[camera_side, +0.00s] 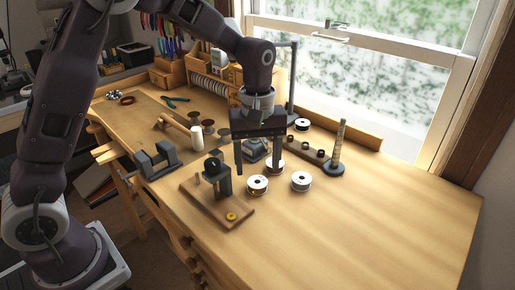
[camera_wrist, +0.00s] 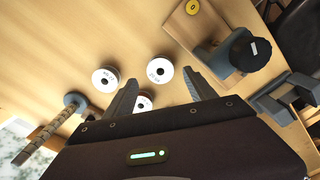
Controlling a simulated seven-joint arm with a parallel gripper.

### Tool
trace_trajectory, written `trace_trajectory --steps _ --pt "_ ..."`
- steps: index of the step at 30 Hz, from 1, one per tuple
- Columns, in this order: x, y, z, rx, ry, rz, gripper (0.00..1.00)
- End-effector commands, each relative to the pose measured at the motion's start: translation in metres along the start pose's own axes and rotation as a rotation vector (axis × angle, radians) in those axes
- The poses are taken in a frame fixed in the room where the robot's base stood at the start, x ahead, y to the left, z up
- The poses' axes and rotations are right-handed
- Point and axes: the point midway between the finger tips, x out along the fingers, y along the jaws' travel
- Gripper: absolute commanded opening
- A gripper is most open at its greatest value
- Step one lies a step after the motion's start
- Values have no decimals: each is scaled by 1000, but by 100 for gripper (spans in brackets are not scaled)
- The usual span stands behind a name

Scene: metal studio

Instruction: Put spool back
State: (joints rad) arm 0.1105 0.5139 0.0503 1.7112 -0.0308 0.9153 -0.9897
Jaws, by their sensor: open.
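Several pale, metallic-rimmed spools are on the bench. In the side view one spool (camera_side: 258,185) is at the front by the wooden stand, one (camera_side: 301,181) is to its right, and another (camera_side: 276,165) is behind, partly hidden by a finger. In the wrist view two spools, a left one (camera_wrist: 105,80) and a middle one (camera_wrist: 159,70), show in full; a third (camera_wrist: 143,102) is partly covered by my gripper body. My gripper (camera_side: 258,173) points down, open and empty, over this group. In the wrist view its fingertips (camera_wrist: 160,77) straddle the middle spool. Contact cannot be told.
A wooden stand (camera_side: 236,211) with a dark clamp and yellow disc is at the front left. A tapered rod (camera_side: 340,140) on a dark base and a low rack (camera_side: 305,149) are at the right. Another spool (camera_side: 302,125) is behind. The bench's right side is clear.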

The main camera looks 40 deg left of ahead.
Motion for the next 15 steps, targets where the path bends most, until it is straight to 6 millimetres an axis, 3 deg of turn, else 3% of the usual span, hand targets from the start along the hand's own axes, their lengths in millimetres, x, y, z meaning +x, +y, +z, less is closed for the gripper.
trace_trajectory --steps 6,10,15 --pt "-54 1 0 1 2 3 64" --pt "-68 0 0 1 1 0 64" --pt "-72 0 0 1 0 -1 64"
